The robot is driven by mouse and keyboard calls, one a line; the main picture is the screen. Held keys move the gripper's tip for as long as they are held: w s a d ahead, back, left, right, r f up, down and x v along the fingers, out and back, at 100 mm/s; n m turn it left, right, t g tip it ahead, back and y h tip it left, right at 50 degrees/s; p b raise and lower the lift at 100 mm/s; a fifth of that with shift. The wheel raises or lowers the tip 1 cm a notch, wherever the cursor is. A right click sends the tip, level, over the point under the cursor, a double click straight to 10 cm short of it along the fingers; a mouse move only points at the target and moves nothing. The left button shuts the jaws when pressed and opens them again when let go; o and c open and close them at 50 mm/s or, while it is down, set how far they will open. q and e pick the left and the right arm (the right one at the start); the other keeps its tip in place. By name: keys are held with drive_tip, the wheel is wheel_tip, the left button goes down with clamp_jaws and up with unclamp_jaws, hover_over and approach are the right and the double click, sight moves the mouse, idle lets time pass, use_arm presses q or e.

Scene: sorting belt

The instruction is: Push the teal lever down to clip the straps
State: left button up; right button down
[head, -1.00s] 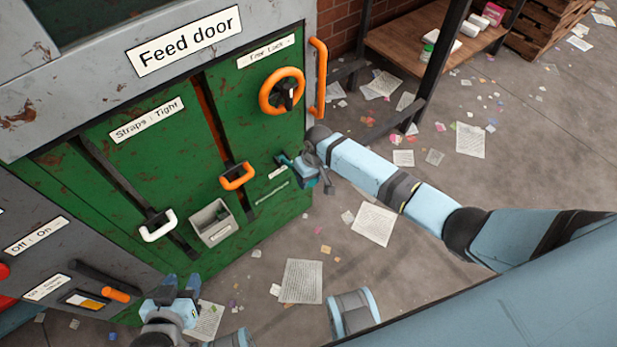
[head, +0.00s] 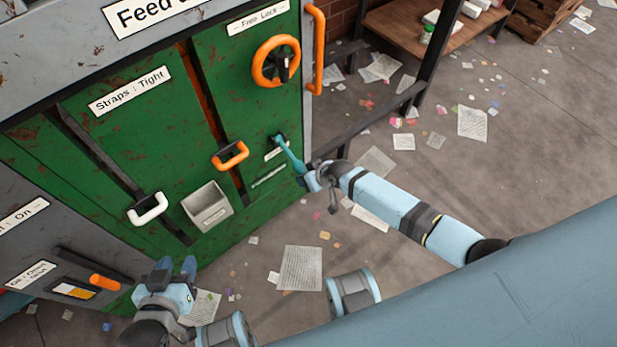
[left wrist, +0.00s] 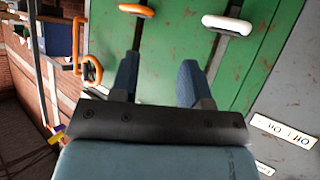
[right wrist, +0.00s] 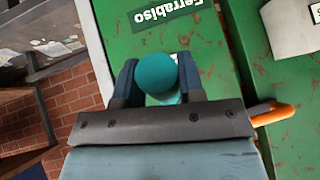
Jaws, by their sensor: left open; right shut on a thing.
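The teal lever (head: 289,153) juts out from the lower right of the green feed door (head: 125,130) and slants down toward my right gripper. My right gripper (head: 308,177) is shut on the lever's outer end. In the right wrist view, the lever's round teal knob (right wrist: 157,73) sits between the two fingers. The knob hides most of the lever's shaft there. My left gripper (head: 177,268) is open and empty, low in front of the machine. A "Straps : Tight" sign (head: 130,91) is on the door.
An orange wheel (head: 276,61) and an orange vertical handle (head: 317,50) are above the lever. An orange handle (head: 231,155), a grey bin (head: 207,206) and a white handle (head: 147,208) are to its left. Papers litter the floor at right.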

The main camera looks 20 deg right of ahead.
drive_tip(key=shift+w+f+t+b, duration=0.15)
drive_tip(key=shift+f+t+b, duration=0.25)
drive_tip(key=shift+f+b, duration=0.3)
use_arm(q)
drive_tip(key=shift+d, duration=0.35)
use_arm(e)
drive_tip(key=shift+w+f, duration=0.1)
drive_tip(key=shift+f, duration=0.05)
use_arm(q)
drive_tip(key=shift+a+r, duration=0.1)
use_arm(e)
drive_tip(key=shift+t+y, duration=0.3)
drive_tip(key=c, duration=1)
unclamp_jaws()
drive_tip(key=shift+a, duration=0.1)
drive_tip(key=shift+c, duration=0.2)
drive_tip(key=o, duration=0.3)
drive_tip(key=shift+w, duration=0.1)
use_arm(q)
drive_tip(key=shift+w, duration=0.1)
